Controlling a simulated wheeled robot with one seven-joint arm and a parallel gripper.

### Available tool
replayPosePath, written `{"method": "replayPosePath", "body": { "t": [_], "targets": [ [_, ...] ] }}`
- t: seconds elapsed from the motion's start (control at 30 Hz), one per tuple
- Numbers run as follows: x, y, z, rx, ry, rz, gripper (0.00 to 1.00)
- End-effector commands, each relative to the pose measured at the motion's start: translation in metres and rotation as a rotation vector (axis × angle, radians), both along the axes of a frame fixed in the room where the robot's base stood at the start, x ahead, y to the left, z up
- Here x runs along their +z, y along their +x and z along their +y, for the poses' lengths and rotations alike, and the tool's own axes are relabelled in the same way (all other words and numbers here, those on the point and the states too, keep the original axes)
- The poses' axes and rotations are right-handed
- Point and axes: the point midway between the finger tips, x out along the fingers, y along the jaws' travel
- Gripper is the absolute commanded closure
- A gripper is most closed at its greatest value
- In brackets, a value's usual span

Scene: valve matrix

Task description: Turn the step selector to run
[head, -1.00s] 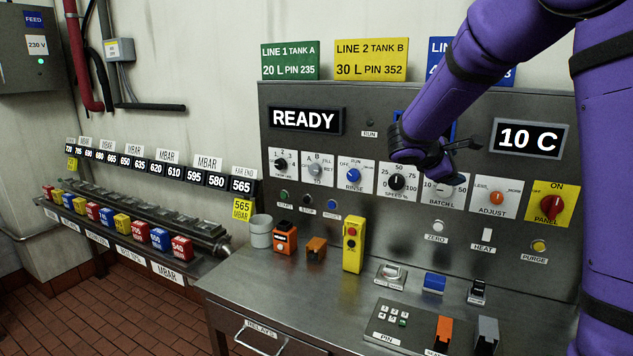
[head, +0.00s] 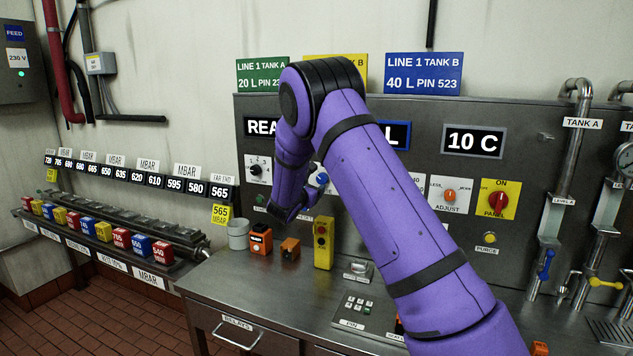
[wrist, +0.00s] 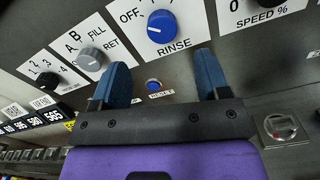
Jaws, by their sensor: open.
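I cannot read a "step" label. The blue knob (wrist: 161,27), marked OFF with RINSE beneath it, has its white pointer mark on the OFF side in the wrist view. In the head view the blue knob (head: 319,178) is partly hidden by my arm; its RUN mark showed there earlier. A grey knob (wrist: 91,58) marked A, B, FILL and RET is to its left, then a black knob (wrist: 47,80) numbered 1 to 4. My gripper (wrist: 163,74) is open and empty, its fingers apart below the blue knob. In the head view my gripper (head: 298,208) is before the panel.
A blue push button (wrist: 153,85) shows between my fingers. A yellow pendant (head: 324,243), an orange box (head: 261,239) and a grey cup (head: 238,234) stand on the counter. The red PANEL knob (head: 497,202) and pipes (head: 562,180) are to the right.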

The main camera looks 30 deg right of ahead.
Motion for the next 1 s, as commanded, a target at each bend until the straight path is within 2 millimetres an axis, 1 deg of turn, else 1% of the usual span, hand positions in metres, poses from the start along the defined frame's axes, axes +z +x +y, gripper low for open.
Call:
{"method": "replayPosePath", "body": {
  "t": [0.03, 0.2, 0.4, 0.6, 0.87, 0.9, 0.93, 0.97, 1.0],
  "targets": [
    [0.0, 0.006, -0.009, -0.002, -0.001, -0.002, 0.31],
    [0.0, 0.025, -0.033, -0.003, 0.0, -0.002, 0.31],
    [0.0, 0.041, -0.054, -0.002, 0.001, -0.002, 0.31],
    [0.0, 0.048, -0.062, -0.001, 0.001, -0.001, 0.31],
    [0.0, 0.049, -0.063, -0.001, 0.002, 0.0, 0.31],
    [0.0, 0.049, -0.063, -0.001, 0.002, 0.0, 0.35],
    [0.0, 0.049, -0.063, -0.001, 0.001, -0.001, 0.42],
    [0.0, 0.049, -0.063, -0.001, 0.001, -0.001, 0.49],
    [0.0, 0.049, -0.063, -0.001, 0.001, -0.001, 0.58]
  ]
}}
